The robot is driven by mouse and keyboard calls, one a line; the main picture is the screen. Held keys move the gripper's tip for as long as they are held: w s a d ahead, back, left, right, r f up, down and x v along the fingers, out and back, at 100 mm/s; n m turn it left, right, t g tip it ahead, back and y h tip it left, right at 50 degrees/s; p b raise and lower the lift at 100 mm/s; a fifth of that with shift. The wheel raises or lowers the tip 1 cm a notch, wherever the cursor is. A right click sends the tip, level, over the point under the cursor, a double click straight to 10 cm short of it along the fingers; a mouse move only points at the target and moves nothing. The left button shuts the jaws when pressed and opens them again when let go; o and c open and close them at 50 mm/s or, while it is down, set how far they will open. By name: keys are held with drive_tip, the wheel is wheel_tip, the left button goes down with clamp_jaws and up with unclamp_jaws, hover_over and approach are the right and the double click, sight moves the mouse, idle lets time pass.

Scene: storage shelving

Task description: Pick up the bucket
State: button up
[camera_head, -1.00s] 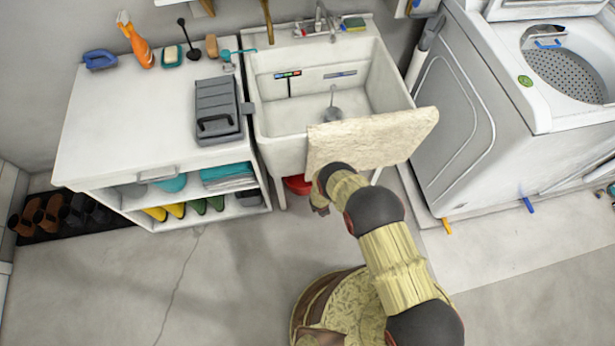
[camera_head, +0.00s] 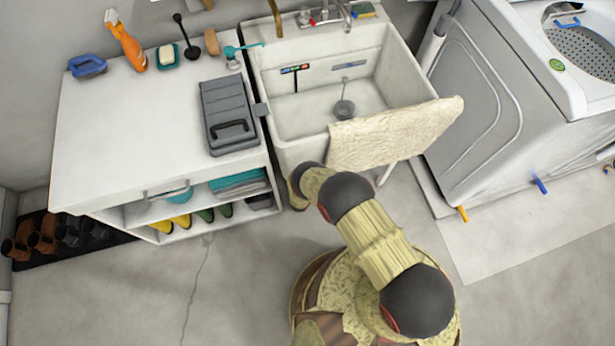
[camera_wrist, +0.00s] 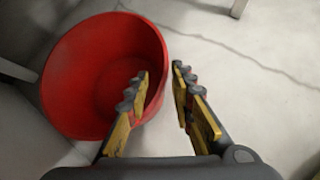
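A red bucket (camera_wrist: 75,75) shows in the wrist view at the left, with its open mouth facing the camera. My gripper (camera_wrist: 158,78) is open, with its yellow and grey fingers apart. The left finger overlaps the bucket's mouth in the picture, and the right finger is outside its right rim, so the rim's right side lies between them in the picture. I cannot tell whether either finger touches the bucket. In the head view the bucket is hidden behind my arm and the sink.
The white utility sink (camera_head: 290,148) has a beige cloth (camera_head: 395,135) over its front edge. A white shelf unit (camera_head: 90,190) stands at left, and a washing machine (camera_head: 490,110) at right. The grey floor (camera_head: 240,270) in front is clear.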

drive_tip(key=b+x, duration=0.3)
drive_tip(key=x, duration=0.4)
drive_tip(key=shift+b, duration=0.35)
drive_tip(key=shift+c, duration=0.6)
clamp_jaws()
